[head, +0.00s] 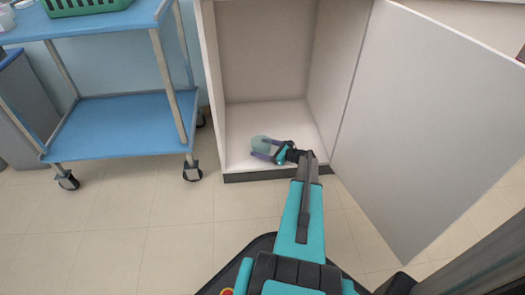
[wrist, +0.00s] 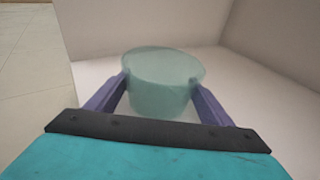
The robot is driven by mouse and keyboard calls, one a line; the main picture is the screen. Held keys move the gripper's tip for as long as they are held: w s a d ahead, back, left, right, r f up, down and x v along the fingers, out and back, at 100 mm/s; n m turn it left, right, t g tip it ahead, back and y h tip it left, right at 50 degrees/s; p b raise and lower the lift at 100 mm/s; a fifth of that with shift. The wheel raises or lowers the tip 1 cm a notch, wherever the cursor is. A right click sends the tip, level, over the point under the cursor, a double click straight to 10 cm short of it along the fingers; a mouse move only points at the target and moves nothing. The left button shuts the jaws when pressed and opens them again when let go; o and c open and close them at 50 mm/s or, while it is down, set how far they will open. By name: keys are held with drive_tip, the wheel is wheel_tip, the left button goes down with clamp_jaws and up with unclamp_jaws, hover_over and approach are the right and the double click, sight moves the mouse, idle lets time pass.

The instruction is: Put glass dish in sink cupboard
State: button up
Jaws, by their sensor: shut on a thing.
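The glass dish (head: 260,144) is a pale green, see-through round dish. In the wrist view the dish (wrist: 160,80) stands upright between the two purple fingers of my gripper (wrist: 160,95), which is shut on it. In the head view my gripper (head: 266,150) reaches through the open front of the white cupboard (head: 265,50), with the dish over the cupboard's floor near the front left. I cannot tell whether the dish's base touches the floor. The cupboard floor (wrist: 95,75) and inner walls show around the dish in the wrist view.
The cupboard door (head: 430,120) stands wide open on the right. A blue wheeled cart (head: 125,122) stands to the left, with a green basket (head: 85,5) on its top. The cupboard floor behind and right of the dish is clear.

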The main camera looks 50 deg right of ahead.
drive_tip(key=shift+f, duration=0.25)
drive_tip(key=o, duration=1.2)
drive_tip(key=shift+r, duration=0.2)
drive_tip(key=shift+s+d+r, duration=0.1)
drive_tip(key=shift+s, duration=0.2)
drive_tip(key=p+v, duration=0.4)
drive_tip(key=v, duration=0.7)
drive_tip(key=shift+s+d, duration=0.1)
drive_tip(key=shift+s, duration=0.05)
